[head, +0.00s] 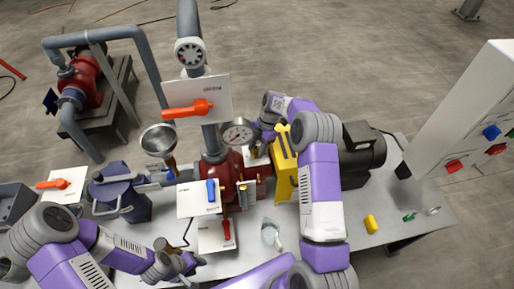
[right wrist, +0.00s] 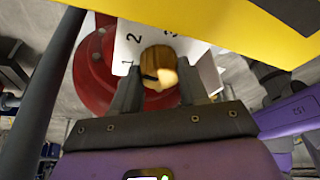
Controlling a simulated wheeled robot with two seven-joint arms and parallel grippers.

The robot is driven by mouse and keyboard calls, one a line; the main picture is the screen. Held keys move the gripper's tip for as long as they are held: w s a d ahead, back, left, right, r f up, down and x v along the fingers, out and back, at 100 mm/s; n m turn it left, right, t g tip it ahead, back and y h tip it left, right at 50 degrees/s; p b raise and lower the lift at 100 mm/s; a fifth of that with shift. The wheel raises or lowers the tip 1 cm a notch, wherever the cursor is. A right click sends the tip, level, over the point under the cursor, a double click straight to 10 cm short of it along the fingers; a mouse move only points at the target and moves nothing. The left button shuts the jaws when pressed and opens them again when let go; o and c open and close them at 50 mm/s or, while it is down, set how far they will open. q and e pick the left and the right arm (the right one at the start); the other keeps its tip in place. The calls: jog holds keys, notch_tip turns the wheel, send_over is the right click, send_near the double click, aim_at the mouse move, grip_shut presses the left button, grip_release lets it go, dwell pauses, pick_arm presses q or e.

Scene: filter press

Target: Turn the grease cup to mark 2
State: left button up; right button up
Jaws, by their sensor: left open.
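The grease cup (right wrist: 157,66) is a small brass-coloured cap in the right wrist view, in front of a white plate (right wrist: 196,62) with the marks 1, 2 and 3. A red round housing (right wrist: 92,75) is behind it. My right gripper (right wrist: 158,82) has one finger on each side of the cup; whether both fingers press on it cannot be told. In the head view my right gripper (head: 262,138) is between the pressure gauge and the yellow guard, and the cup is mostly hidden. My left gripper (head: 186,266) is open and empty over the table's front.
A yellow guard (head: 284,168) stands close to my right gripper. A gauge (head: 238,133), a funnel (head: 159,139) and lever plates with orange (head: 190,109), blue (head: 211,190) and red (head: 227,230) handles crowd the middle.

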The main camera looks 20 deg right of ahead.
jog(key=c, duration=0.5)
jog(key=shift+f+m+b, duration=0.1)
jog(key=shift+m+b, duration=0.5)
jog(key=shift+b, duration=0.05)
jog(key=shift+s+m+t+b, duration=0.1)
jog(key=shift+m+t+b, duration=0.5)
jog(key=shift+m, duration=0.3)
jog(key=o, duration=1)
jog(key=shift+o, duration=0.2)
jog(key=v, duration=0.7)
jog(key=shift+d+r+p, duration=0.2)
jog(key=shift+r+p, duration=0.1)
jog(key=shift+r, duration=0.05)
